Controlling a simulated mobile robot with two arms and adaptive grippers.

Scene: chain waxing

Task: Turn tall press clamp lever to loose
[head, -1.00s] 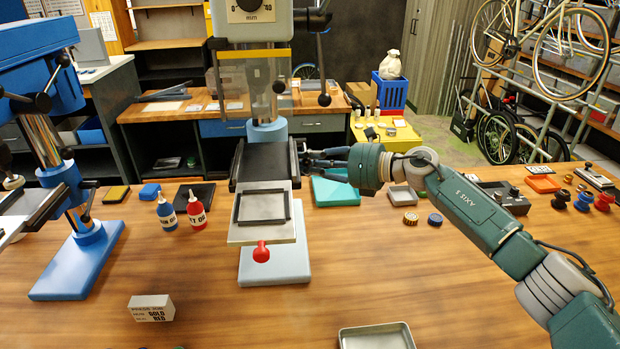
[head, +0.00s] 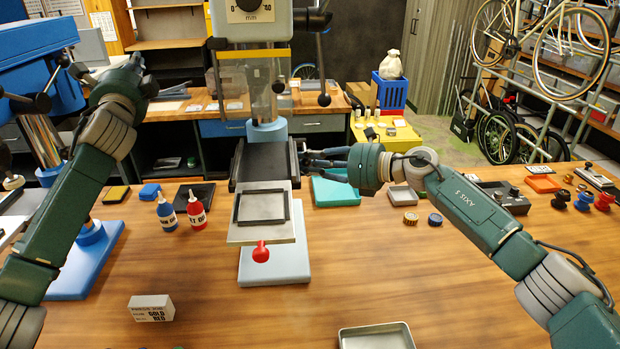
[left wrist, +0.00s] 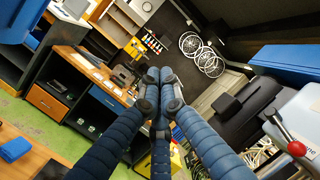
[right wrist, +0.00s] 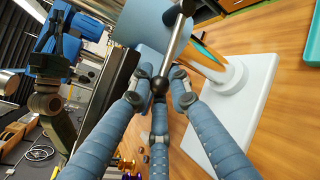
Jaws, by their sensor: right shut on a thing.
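The tall press (head: 265,95) stands at the centre of the head view, with a grey column, black table and pale base. My right gripper (head: 306,158) is at the right side of its black table. In the right wrist view its fingers (right wrist: 160,80) are closed around the black knob end of a metal clamp lever (right wrist: 177,45). The lever's pivot is hard to make out. My left gripper (head: 140,62) is raised beside the blue press's head, away from the tall press. In the left wrist view its fingertips (left wrist: 159,85) are together with nothing seen between them.
The blue press (head: 40,75) stands at the left, partly behind my left arm. A blue bottle (head: 166,216) and a red bottle (head: 197,213) stand between the presses. A metal tray (head: 376,337) lies at the front. The wood to its left is mostly clear.

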